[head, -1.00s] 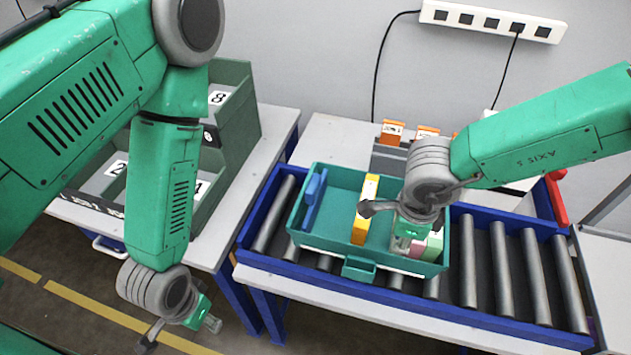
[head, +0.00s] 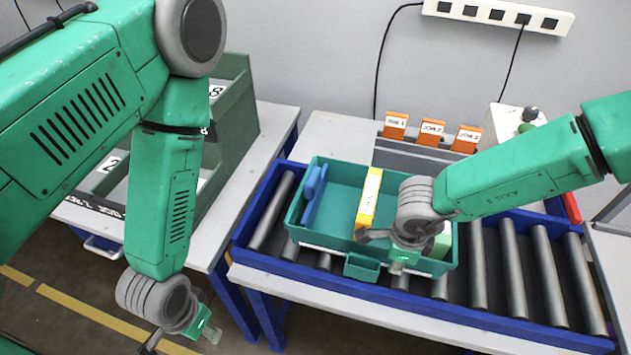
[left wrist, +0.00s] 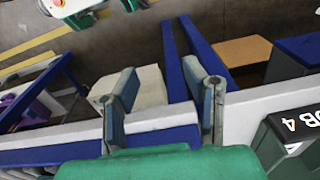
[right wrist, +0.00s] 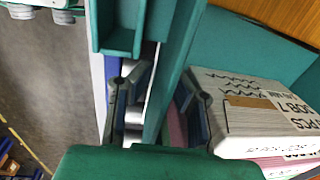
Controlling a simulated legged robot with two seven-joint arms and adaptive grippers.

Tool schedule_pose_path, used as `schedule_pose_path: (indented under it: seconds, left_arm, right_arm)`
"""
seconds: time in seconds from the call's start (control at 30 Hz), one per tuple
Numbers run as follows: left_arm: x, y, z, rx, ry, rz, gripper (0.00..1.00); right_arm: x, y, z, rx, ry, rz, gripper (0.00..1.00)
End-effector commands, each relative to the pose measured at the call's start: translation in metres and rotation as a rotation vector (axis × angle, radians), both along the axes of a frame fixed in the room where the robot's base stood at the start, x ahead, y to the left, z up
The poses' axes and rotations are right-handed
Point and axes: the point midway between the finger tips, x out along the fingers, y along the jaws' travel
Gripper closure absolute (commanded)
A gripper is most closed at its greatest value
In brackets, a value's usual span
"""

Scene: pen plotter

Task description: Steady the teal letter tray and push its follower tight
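The teal letter tray (head: 345,178) sits on the roller conveyor in the head view. A blue upright plate (head: 314,195), which looks like the follower, stands near its left end. A yellow upright block with a white top (head: 368,200) stands mid-tray. A green item (head: 441,243) stands at the right end, partly hidden by my right arm. My right gripper (head: 401,266) is at the tray's front wall. In the right wrist view its open fingers (right wrist: 158,108) straddle the wall, with a white lettered packet (right wrist: 260,112) beside them. My left gripper (head: 180,345) is open and empty, left of the conveyor.
Blue rails (head: 480,328) edge the conveyor, with bare rollers (head: 510,270) right of the tray. Orange tags (head: 432,132) stand behind it. A green sorting rack (head: 235,120) stands on the left table. A small teal box (head: 361,267) juts from the tray's front.

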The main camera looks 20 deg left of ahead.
Motion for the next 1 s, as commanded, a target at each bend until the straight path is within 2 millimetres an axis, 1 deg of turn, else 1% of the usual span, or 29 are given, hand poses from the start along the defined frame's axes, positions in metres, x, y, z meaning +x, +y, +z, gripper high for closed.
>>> schedule_pose_path:
  seconds: [0.27,0.3,0.43,0.47,0.5,0.57,0.6,0.67,0.77,0.8,0.87,0.9,0.97,1.0]
  left_arm:
    - [0.000,0.000,0.000,0.000,0.000,0.000,0.60]
    - [0.000,0.000,0.000,0.000,0.000,0.000,0.60]
    - [0.000,0.000,0.000,0.000,0.000,0.000,0.60]
    - [0.000,0.000,0.000,0.000,0.000,0.000,0.64]
    - [0.000,0.000,0.000,0.000,0.000,0.001,0.78]
    - [0.001,0.000,-0.001,-0.004,-0.004,0.014,0.99]
    - [0.006,0.001,-0.002,-0.009,-0.005,0.033,1.00]
    - [0.017,0.002,-0.005,-0.022,-0.003,0.081,1.00]
    - [0.051,0.009,-0.013,-0.056,0.002,0.217,1.00]
    - [0.068,0.015,-0.015,-0.069,0.008,0.284,1.00]
    - [0.095,0.027,-0.016,-0.086,0.018,0.394,1.00]
    - [0.114,0.037,-0.016,-0.094,0.025,0.467,1.00]
    - [0.139,0.054,-0.012,-0.100,0.036,0.573,1.00]
    - [0.154,0.066,-0.010,-0.099,0.045,0.642,1.00]
  right_arm:
    - [0.000,0.000,0.000,0.000,0.000,0.000,0.86]
    - [0.000,0.000,0.000,0.000,0.000,0.000,1.00]
    - [0.001,0.000,0.000,0.000,0.000,0.000,1.00]
    - [0.001,0.000,0.000,0.000,0.000,0.000,1.00]
    - [0.001,0.000,0.000,0.000,-0.001,0.000,1.00]
    - [0.001,0.000,0.000,0.000,-0.001,0.000,1.00]
    - [0.001,0.000,0.000,0.000,-0.001,0.000,1.00]
    - [0.001,0.000,0.000,0.001,-0.001,0.000,1.00]
    - [0.001,0.000,0.000,0.001,-0.001,0.000,1.00]
    - [0.001,0.000,0.000,0.001,-0.001,0.000,1.00]
    - [0.001,0.000,0.000,0.001,-0.001,0.000,1.00]
    - [0.001,0.000,0.000,0.001,-0.001,0.000,1.00]
    - [0.001,0.000,0.000,0.001,-0.001,0.000,1.00]
    - [0.001,0.000,0.000,0.001,-0.001,0.000,1.00]
